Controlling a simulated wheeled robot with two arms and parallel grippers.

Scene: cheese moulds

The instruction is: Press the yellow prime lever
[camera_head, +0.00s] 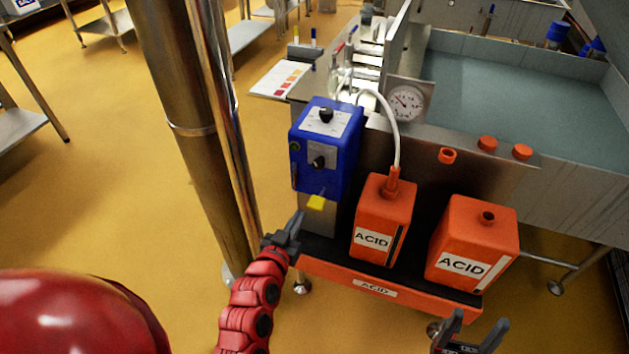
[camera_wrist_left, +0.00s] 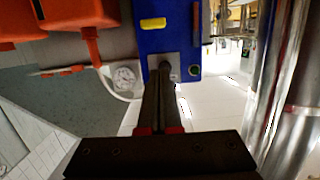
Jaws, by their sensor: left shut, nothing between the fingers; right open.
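The yellow prime lever (camera_head: 316,202) sticks out at the lower front of the blue pump box (camera_head: 338,165). In the left wrist view, which looks upside down, the lever (camera_wrist_left: 153,24) lies on the blue face beyond my fingertips. My left gripper (camera_head: 298,218) is shut and empty, just left of and below the lever in the head view. In the left wrist view its fingers (camera_wrist_left: 162,75) overlap the box's grey plate with a black knob. I cannot tell whether they touch it. My right gripper (camera_head: 478,325) is open and empty at the bottom right.
Two orange acid canisters (camera_head: 383,222) (camera_head: 472,245) stand right of the box on an orange-fronted tray (camera_head: 345,283). A steel post (camera_head: 185,120) stands close left of my left arm. A gauge (camera_head: 407,102) sits behind.

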